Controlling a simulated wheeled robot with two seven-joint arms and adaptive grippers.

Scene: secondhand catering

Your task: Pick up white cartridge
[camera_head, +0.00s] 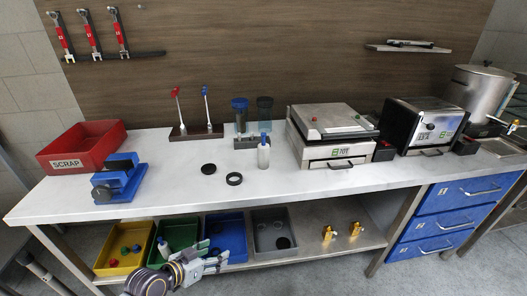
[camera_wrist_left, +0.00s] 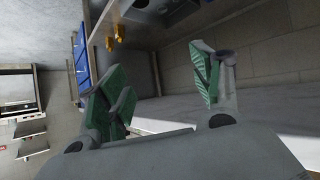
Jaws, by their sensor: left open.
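A white cylinder with a blue top, which looks like the white cartridge (camera_head: 263,157), stands upright on the white worktop (camera_head: 330,185) in front of two filter housings. My left gripper (camera_head: 213,255) is low in the head view, in front of the blue bin on the lower shelf, well below and left of the cylinder. In the left wrist view its green-padded fingers (camera_wrist_left: 160,88) are spread apart with nothing between them. The cylinder is not seen in the wrist view. My right gripper is not in view.
Black rings (camera_head: 234,179) lie on the worktop left of the cylinder. A blue clamp (camera_head: 119,182) and a red SCRAP bin (camera_head: 83,147) are at left, a press (camera_head: 333,137) at right. The shelf holds a yellow bin (camera_head: 125,250), other bins and brass fittings (camera_head: 328,233).

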